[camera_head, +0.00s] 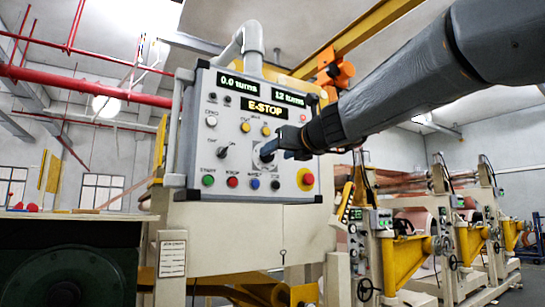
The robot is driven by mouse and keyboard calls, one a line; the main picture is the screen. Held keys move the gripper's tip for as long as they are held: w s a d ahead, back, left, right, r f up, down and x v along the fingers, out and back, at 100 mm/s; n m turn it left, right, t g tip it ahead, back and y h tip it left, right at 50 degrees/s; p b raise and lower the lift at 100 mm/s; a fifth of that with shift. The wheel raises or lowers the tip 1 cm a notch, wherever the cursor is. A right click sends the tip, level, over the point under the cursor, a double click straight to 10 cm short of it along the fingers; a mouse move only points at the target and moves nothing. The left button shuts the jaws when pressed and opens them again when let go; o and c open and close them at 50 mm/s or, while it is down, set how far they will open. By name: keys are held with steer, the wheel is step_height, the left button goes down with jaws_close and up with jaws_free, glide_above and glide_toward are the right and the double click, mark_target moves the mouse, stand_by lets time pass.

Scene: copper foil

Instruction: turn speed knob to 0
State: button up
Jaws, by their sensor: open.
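A grey control panel (237,199) hangs in the middle of the view. Its displays read "0.0 turns", "12 turns" and "E-STOP". My gripper (268,149) comes in from the right, with its fingertips at a dial on the right half of the panel face. That dial, which looks like the speed knob (263,158), is mostly hidden behind the fingers, so its pointer setting cannot be read. I cannot tell whether the fingers touch it. A separate black selector switch (223,151) sits to the left.
A red mushroom button (306,179) sits just below my gripper. Green (208,181), red (232,182) and blue (254,183) buttons line the panel's bottom. Yellow buttons (246,127) are above. Winding machines (415,235) stand at the right.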

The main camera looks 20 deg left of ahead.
mark_target(269, 156)
steer(key=shift+p+x, duration=0.35)
steer(key=shift+x, duration=1.8)
steer(key=c, duration=1)
steer(key=shift+c, duration=0.2)
